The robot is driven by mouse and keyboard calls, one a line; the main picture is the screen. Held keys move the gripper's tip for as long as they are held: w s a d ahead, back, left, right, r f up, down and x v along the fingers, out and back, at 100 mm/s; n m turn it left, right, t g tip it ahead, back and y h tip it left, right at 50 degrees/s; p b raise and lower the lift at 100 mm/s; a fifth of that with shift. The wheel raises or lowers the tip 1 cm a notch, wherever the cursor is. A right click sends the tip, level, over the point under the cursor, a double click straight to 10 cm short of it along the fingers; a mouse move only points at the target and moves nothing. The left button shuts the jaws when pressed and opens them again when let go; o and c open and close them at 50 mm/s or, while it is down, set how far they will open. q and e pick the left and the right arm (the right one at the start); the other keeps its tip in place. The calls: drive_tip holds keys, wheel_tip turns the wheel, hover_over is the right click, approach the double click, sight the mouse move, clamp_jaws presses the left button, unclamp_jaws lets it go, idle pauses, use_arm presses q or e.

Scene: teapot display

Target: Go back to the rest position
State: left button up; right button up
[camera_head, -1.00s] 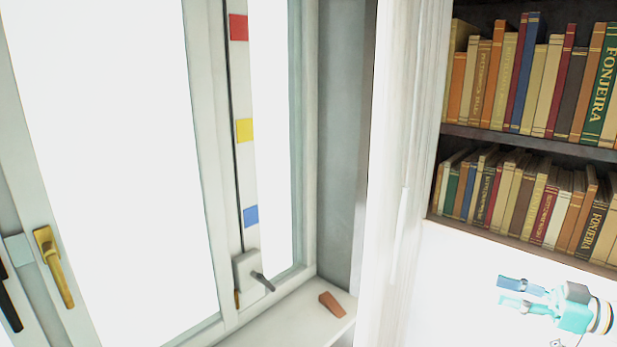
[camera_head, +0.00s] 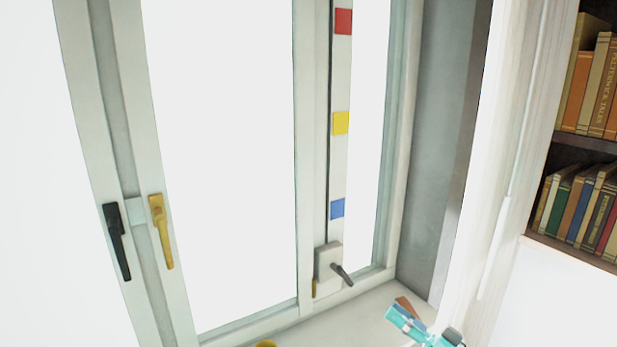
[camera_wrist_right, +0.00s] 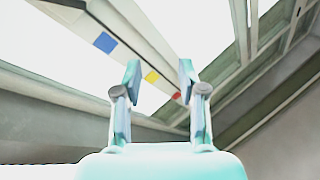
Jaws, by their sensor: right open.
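My right gripper (camera_head: 396,310) shows at the bottom of the head view, in front of the window sill. Its teal and blue fingers point up and left. In the right wrist view the two fingers of my right gripper (camera_wrist_right: 159,73) stand apart with nothing between them, so it is open and empty. My left gripper is in neither view.
A window has a black handle (camera_head: 117,241), a yellow handle (camera_head: 161,231) and a grey handle (camera_head: 342,274). Red (camera_head: 343,21), yellow (camera_head: 341,123) and blue (camera_head: 337,208) squares line its frame. A brown piece (camera_head: 408,305) lies partly hidden on the sill. Bookshelves (camera_head: 570,143) stand right.

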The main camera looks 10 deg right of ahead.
drive_tip(key=s+a+f+m+g+h, duration=0.2)
drive_tip(key=a+f+m+h, duration=0.1)
drive_tip(key=a+f, duration=0.65)
drive_tip(key=s+a+f+m+g+h, duration=0.15)
drive_tip(key=a+f+m+h, duration=0.35)
drive_tip(key=f, duration=0.7)
drive_tip(key=s+f+n+g+h, duration=0.1)
drive_tip(key=s+f+g, duration=0.5)
drive_tip(key=s, duration=0.6)
drive_tip(key=s+f+n+g+h, duration=0.1)
drive_tip(key=s+f+g, duration=0.5)
drive_tip(key=s, duration=0.6)
drive_tip(key=shift+f+n+h, duration=0.3)
drive_tip(key=shift+f+n, duration=0.6)
drive_tip(key=shift+o, duration=0.3)
drive_tip(key=shift+a, duration=0.1)
